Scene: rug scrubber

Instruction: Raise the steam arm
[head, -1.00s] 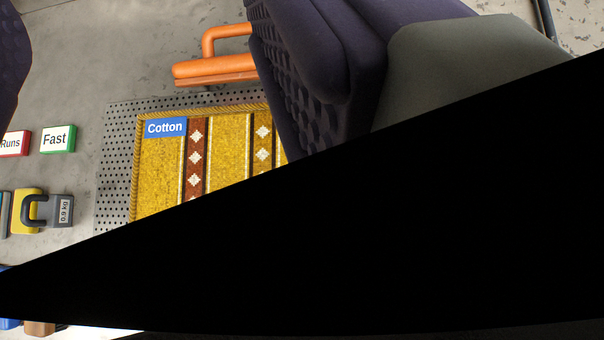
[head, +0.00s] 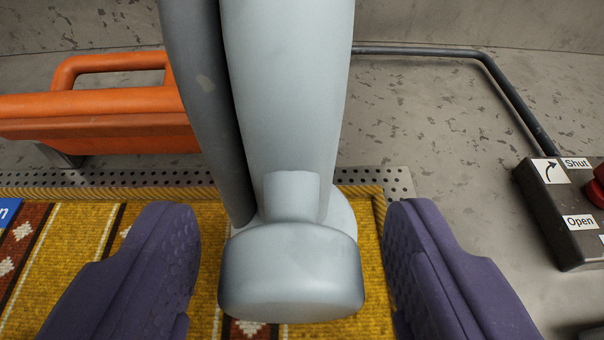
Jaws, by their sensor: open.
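An orange bar with a loop handle (head: 110,102), which looks to be the steam arm, lies low across the left, behind the patterned rug. Its right end is hidden behind a large pale grey rounded limb (head: 285,90); I cannot tell whether this limb is mine. My gripper (head: 288,207) has two purple textured fingers, spread wide on either side of the grey limb's blunt end. The gripper is open. The orange bar is beyond the fingertips and up to the left, with a gap between in the picture.
A yellow and brown rug (head: 75,245) lies below on a perforated grey plate (head: 400,185). A dark box (head: 562,225) with Shut and Open labels and a red part stands at the right. A grey pipe (head: 505,85) runs behind it. The floor between is clear.

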